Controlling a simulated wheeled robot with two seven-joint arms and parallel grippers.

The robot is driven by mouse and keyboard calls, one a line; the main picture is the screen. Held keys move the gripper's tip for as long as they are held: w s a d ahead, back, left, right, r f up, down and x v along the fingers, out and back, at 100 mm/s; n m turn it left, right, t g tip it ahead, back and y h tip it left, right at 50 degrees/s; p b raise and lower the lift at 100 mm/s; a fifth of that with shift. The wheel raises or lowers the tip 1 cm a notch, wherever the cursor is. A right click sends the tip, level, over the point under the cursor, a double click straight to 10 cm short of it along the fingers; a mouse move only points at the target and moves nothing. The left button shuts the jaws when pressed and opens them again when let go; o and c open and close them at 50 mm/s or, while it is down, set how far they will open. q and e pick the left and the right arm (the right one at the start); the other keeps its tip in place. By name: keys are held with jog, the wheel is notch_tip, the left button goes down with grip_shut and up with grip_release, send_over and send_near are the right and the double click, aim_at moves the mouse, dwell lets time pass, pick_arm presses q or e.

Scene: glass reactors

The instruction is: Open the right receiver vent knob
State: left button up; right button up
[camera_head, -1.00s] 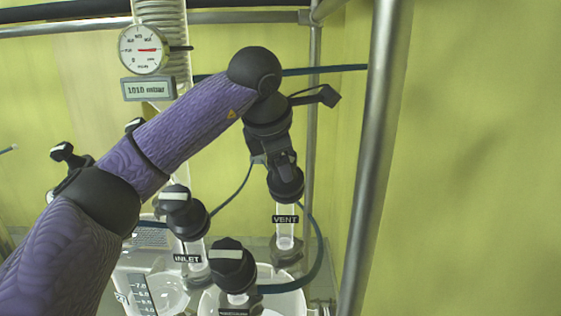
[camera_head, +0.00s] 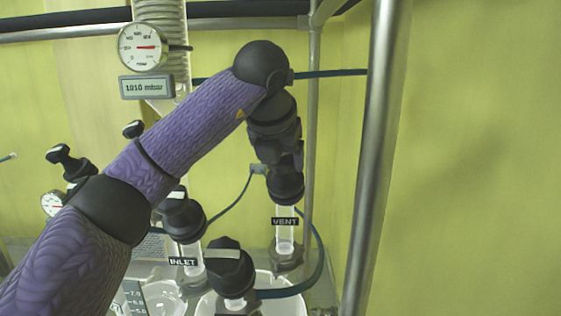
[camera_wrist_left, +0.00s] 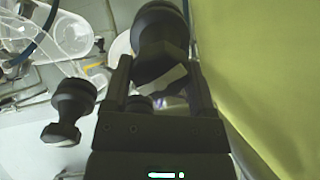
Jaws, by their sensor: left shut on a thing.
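The vent knob (camera_head: 286,186) is a dark knob on top of a clear glass tube with the "VENT" label (camera_head: 285,222). My left gripper (camera_head: 279,164) comes down over it from above and is shut on it. The gripper's own body hides the top of the knob in the head view, so its turn angle cannot be read there. In the left wrist view, a black knob with a white stripe (camera_wrist_left: 162,78) shows between the fingers. My right gripper is in neither view.
The inlet knob (camera_head: 180,218) stands left of the vent. Another black knob (camera_head: 230,268) with a pale stripe stands in front. A steel post (camera_head: 372,160) rises close on the right. A pressure gauge (camera_head: 142,47) and a 1010 mbar display (camera_head: 146,87) are at upper left.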

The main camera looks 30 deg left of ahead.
pick_arm(q)
jog(key=n+b, duration=0.1)
jog(key=n, duration=0.5)
jog(key=shift+n, duration=0.3)
jog(key=n+b, duration=0.1)
jog(key=n, duration=0.5)
jog(key=shift+y+b, duration=0.4)
jog(key=n+b, duration=0.1)
jog(key=n, duration=0.6)
jog(key=shift+w+d+r+g, duration=0.1)
jog(key=shift+g, duration=0.3)
jog(key=n+b, duration=0.1)
jog(key=n, duration=0.3)
jog(key=shift+n, duration=0.3)
jog(key=shift+n+g, duration=0.3)
jog(key=shift+n, duration=0.5)
jog(key=o, duration=1)
jog(key=shift+o, duration=0.8)
